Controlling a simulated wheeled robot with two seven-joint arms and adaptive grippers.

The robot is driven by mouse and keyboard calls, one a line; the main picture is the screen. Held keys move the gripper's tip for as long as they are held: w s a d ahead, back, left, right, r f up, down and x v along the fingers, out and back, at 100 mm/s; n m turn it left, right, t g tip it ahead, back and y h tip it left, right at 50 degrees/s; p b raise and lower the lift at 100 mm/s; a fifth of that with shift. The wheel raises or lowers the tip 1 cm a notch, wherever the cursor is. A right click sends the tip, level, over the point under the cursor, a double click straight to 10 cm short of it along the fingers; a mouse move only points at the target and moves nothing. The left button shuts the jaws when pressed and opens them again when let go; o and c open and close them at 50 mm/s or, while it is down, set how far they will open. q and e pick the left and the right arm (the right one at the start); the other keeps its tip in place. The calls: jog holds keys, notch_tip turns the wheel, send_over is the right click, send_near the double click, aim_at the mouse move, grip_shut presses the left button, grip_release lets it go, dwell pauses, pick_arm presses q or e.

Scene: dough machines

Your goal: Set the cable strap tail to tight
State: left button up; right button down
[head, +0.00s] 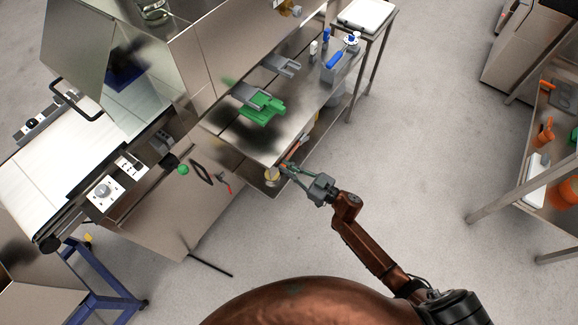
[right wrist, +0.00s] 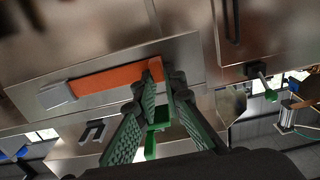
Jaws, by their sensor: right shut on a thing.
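The cable strap is an orange band (right wrist: 110,80) lying along a steel panel in the right wrist view, with a pale grey buckle (right wrist: 56,95) at its left end. My right gripper (right wrist: 162,88) has its green ribbed fingers at the right end of the strap and is shut on the strap tail. The fingers partly hide that end. In the head view my right gripper (head: 287,169) is at the front edge of the steel machine, where a small bit of orange (head: 293,150) shows. My left gripper is not in view.
A round yellowish part (head: 272,176) sits just left of the gripper. A green block (head: 262,107) is on the steel table behind.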

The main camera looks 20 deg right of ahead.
jog(key=shift+s+a+f, duration=0.1)
jog(key=shift+s+a, duration=0.1)
jog(key=shift+a, duration=0.1)
jog(key=c, duration=2.3)
grip_release()
jog(key=o, duration=0.3)
jog(key=shift+d, duration=0.1)
jog(key=v, duration=1.2)
jog(key=shift+w, duration=0.1)
